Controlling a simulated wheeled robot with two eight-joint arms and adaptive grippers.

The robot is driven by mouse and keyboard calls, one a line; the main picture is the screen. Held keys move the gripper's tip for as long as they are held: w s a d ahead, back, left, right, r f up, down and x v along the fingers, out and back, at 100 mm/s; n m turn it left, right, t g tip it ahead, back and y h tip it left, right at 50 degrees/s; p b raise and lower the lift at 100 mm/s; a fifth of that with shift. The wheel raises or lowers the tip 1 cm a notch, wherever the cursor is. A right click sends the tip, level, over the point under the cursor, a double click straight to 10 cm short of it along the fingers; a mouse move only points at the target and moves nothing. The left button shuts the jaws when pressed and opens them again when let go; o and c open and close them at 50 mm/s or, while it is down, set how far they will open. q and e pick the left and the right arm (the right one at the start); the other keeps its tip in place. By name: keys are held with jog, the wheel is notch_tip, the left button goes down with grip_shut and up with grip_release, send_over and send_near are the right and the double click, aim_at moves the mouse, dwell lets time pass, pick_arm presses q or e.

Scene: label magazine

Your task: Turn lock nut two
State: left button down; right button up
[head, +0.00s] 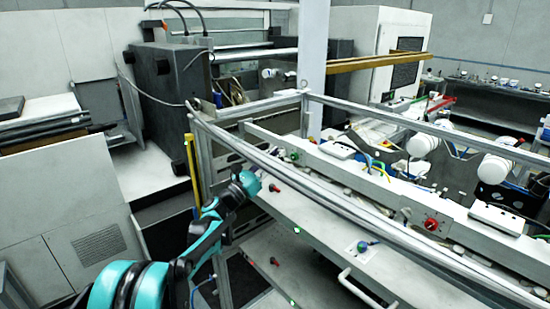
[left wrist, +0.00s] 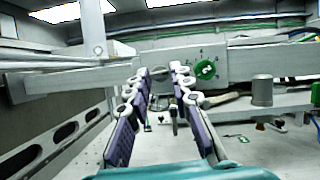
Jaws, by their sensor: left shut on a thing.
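My left gripper (head: 247,184) is at the left end of the long grey beam in the head view. In the left wrist view its two purple-padded fingers (left wrist: 163,78) close in around a small grey round part (left wrist: 160,74), which looks like a lock nut. The fingers partly hide it, and I cannot read a number on it. A green knob (left wrist: 206,70) with marks around it sits just right of the fingertips on the beam's panel. It looks like the green knob (head: 293,155) in the head view. My right gripper is not in view.
A red knob (head: 431,224) sits further right on the beam. A red-topped part (head: 274,188) is close to my left gripper. A grey cylinder (left wrist: 262,90) stands right in the left wrist view.

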pick_arm(q)
jog(key=c, duration=1.3)
grip_release()
jog(key=v, duration=1.2)
